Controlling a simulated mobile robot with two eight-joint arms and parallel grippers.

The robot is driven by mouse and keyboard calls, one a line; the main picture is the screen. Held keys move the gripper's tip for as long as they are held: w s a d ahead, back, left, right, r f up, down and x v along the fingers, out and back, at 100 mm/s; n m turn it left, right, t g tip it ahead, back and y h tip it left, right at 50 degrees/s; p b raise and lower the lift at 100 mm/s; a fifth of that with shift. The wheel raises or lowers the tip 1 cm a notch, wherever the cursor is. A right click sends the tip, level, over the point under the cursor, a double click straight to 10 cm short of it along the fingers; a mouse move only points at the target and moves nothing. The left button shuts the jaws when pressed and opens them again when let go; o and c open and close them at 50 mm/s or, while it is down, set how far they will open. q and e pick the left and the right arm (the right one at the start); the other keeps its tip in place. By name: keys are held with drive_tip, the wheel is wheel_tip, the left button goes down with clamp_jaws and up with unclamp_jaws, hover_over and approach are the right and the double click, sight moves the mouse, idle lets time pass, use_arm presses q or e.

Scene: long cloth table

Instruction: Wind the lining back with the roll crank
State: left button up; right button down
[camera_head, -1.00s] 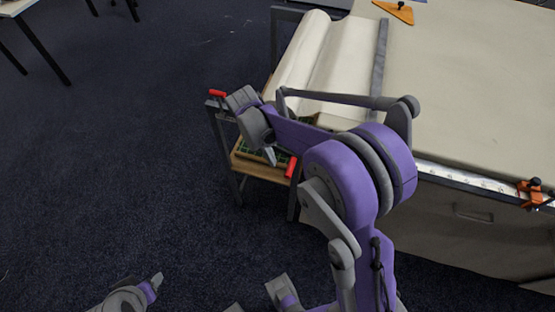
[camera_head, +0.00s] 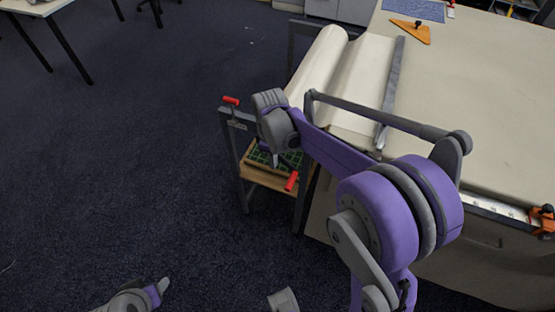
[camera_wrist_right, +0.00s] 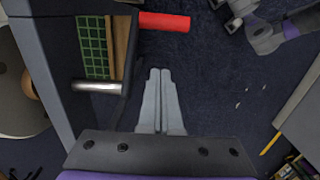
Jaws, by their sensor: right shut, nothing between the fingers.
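The cream lining (camera_head: 362,75) lies in a loose fold between the roll stand (camera_head: 240,160) and the table end. One red grip (camera_head: 231,100) stands at the stand's upper left corner and another red grip (camera_head: 291,181) lower right; I cannot tell which belongs to the crank. My right gripper (camera_head: 275,158) hangs at the stand, partly hidden by its own wrist. In the right wrist view my right gripper (camera_wrist_right: 160,72) is shut and empty, below and apart from a red grip (camera_wrist_right: 163,22). A metal rod (camera_wrist_right: 97,87) is left of the fingers. My left gripper (camera_head: 162,285) is low at the left, its jaws unclear.
A green gridded mat (camera_head: 290,160) lies on the stand's wooden shelf (camera_head: 268,180). A grey bar (camera_head: 391,90) crosses the cloth table (camera_head: 480,100). An orange tool (camera_head: 410,31) lies at its far side. The carpet (camera_head: 130,170) left of the stand is open.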

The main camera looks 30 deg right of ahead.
sight(290, 179)
drive_tip(key=s+d+f, duration=0.2)
drive_tip(key=s+f, duration=0.1)
drive_tip(key=f, duration=0.2)
drive_tip(key=shift+d, duration=0.35)
drive_tip(key=shift+s+f, duration=0.1)
drive_tip(key=shift+s, duration=0.05)
drive_tip(key=shift+s+d+r+g+h, duration=0.1)
drive_tip(key=shift+r+g+h, duration=0.1)
drive_tip(key=shift+g+h, duration=0.1)
idle(0.6)
drive_tip(key=shift+s+d+r+g+h, duration=0.15)
drive_tip(key=shift+r+g+h, duration=0.5)
drive_tip(key=shift+g+h, duration=0.2)
drive_tip(key=shift+s+d+r, duration=0.2)
drive_tip(key=shift+r, duration=1)
drive_tip(key=shift+r, duration=0.1)
